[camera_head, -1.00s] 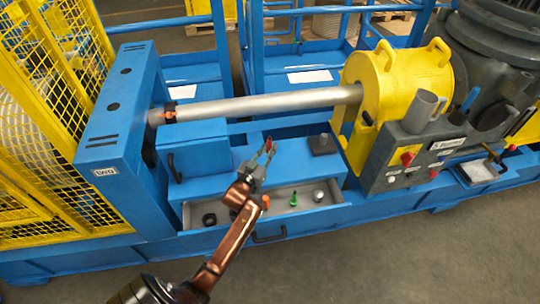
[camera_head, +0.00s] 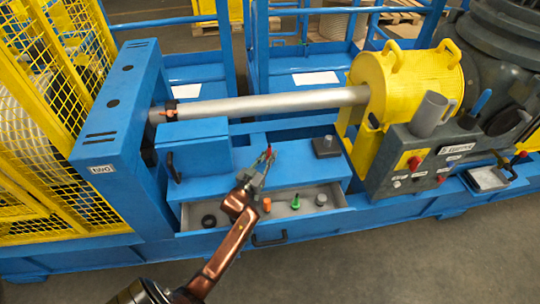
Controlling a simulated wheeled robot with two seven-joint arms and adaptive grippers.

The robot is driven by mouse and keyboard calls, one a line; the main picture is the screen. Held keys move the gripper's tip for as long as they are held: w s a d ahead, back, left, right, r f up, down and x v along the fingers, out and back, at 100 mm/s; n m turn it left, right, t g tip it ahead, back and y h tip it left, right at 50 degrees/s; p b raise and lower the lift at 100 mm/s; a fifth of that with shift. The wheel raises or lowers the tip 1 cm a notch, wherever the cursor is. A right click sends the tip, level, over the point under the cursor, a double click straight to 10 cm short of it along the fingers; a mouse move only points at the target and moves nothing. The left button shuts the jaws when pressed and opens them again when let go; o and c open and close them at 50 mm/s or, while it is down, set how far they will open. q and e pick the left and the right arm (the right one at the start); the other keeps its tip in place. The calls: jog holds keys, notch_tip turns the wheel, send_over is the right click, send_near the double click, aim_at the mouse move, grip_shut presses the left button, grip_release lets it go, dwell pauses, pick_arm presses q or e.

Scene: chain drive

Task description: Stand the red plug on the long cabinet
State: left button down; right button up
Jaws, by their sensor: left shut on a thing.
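My left gripper (camera_head: 263,162) reaches in from the bottom left over the top of the long blue cabinet (camera_head: 310,172). It is shut on the small red plug (camera_head: 269,151), which shows as a thin red piece at the fingertips. The fingers hide part of the plug. I cannot tell whether the plug touches the cabinet top or hangs just above it. My right gripper is not in view.
The open drawer (camera_head: 335,197) below holds a black ring (camera_head: 209,221), an orange piece (camera_head: 267,205), a green plug (camera_head: 295,202) and a grey knob (camera_head: 321,199). A dark block (camera_head: 325,146) stands on the cabinet's right end. A blue box (camera_head: 195,150) stands left.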

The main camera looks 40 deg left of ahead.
aim_at(268, 156)
pick_arm(q)
jog(key=c, duration=1.9)
grip_release()
jog(key=shift+f, duration=0.1)
jog(key=shift+s, duration=0.15)
jog(key=s+p, duration=0.1)
jog(key=s, duration=0.2)
jog(key=s+d+p, duration=0.1)
jog(key=s, duration=0.2)
jog(key=shift+s+d+r, duration=0.15)
jog(key=shift+s+r, duration=0.05)
jog(key=shift+s, duration=0.05)
jog(key=shift+s+d+p, duration=0.1)
jog(key=shift+s+p, duration=0.2)
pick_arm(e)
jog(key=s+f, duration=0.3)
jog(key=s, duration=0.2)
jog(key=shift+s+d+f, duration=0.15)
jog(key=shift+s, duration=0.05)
pick_arm(q)
jog(key=shift+f, duration=0.1)
